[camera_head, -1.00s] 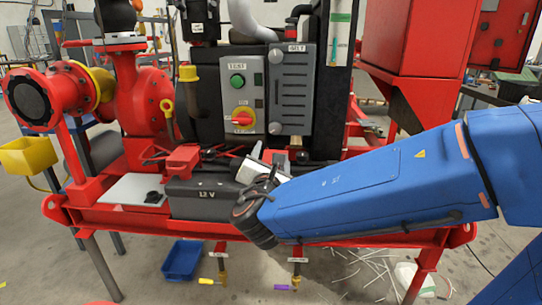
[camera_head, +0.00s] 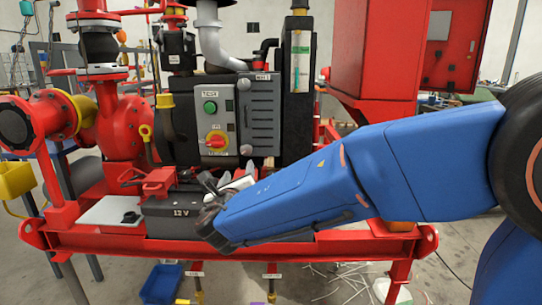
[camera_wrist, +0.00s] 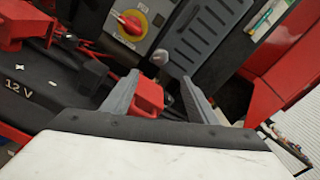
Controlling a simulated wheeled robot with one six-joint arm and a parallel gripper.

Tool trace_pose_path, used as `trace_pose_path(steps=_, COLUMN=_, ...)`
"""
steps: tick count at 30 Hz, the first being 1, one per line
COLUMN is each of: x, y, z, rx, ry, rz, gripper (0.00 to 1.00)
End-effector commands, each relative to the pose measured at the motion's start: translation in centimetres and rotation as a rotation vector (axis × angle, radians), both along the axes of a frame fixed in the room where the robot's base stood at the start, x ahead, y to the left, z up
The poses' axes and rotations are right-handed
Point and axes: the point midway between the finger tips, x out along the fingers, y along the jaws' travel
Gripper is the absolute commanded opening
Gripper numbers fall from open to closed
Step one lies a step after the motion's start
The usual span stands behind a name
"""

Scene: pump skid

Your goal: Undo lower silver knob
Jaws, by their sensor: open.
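The lower silver knob (camera_head: 246,150) sits at the bottom of the grey louvred cover on the control box. In the wrist view the knob (camera_wrist: 160,57) shows just beyond the fingertips, roughly centred between them. The upper silver knob (camera_head: 243,84) is on the same cover, near its top. My gripper (camera_head: 228,180) is low in front of the box, below the lower knob. In the wrist view my gripper (camera_wrist: 160,77) has its two grey fingers apart with nothing held. No contact with the knob shows.
A black 12 V battery (camera_head: 172,217) with a red clamp (camera_head: 160,180) lies close to the left of my gripper. The red and yellow switch (camera_head: 215,141) and green button (camera_head: 210,106) are left of the cover. A red skid rail (camera_head: 330,248) runs below.

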Motion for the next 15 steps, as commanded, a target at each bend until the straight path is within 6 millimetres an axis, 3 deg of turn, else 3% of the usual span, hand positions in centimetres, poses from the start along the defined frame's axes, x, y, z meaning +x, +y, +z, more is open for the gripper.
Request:
trace_pose_path(steps=5, x=1.1, y=0.3, z=-0.1, rx=-0.015, ry=0.001, rz=0.002, gripper=0.53)
trace_pose_path(steps=15, x=6.7, y=0.0, z=-0.1, rx=-0.013, ry=0.0, rz=0.0, gripper=0.53)
